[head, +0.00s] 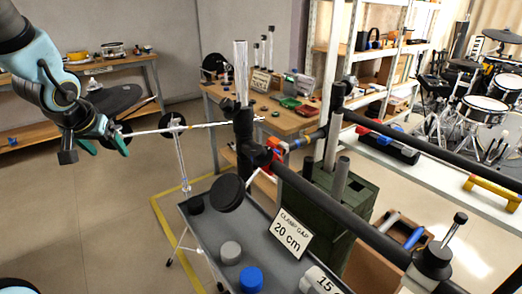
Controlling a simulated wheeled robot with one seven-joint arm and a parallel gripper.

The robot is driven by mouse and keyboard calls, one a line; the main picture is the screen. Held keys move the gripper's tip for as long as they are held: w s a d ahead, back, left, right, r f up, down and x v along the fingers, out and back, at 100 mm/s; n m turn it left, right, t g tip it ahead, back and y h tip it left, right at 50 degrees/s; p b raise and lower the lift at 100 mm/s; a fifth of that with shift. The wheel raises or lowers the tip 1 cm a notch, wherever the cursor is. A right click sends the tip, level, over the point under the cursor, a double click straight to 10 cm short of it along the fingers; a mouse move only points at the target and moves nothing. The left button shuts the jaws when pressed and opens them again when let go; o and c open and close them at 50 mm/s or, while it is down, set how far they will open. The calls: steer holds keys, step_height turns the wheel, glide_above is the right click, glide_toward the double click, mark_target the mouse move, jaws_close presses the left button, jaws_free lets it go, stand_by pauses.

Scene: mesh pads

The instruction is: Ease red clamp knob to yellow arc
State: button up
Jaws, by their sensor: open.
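A small red part (274,147), which looks like the red clamp knob, sits at the black clamp joint (255,155) on the dark rack bar. It is partly hidden by the bar and clamp. I cannot make out a yellow arc on the clamp. My gripper (106,146) is at the upper left, with teal fingers spread apart and nothing seen between them. It hangs near the left end of a thin pale rod (195,126), well left of the red part. I cannot tell whether it touches the rod.
A grey tray (262,222) with a "CLAMP GAP 20 cm" sign (290,233), a grey knob (230,252) and a blue knob (250,278) stands below. The thick dark bar (350,215) crosses to the lower right. A green bin (335,205) is behind.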

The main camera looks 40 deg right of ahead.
steer(key=d+m+h, duration=0.3)
steer(key=d, duration=0.6)
steer(key=m+g+h, duration=0.3)
steer(key=m+g, duration=0.3)
steer(key=m, duration=0.1)
glide_toward(257, 149)
steer(key=b+x, duration=0.2)
steer(key=x, duration=0.8)
steer(key=shift+d+f, duration=0.1)
steer(key=shift+c, duration=0.2)
jaws_close()
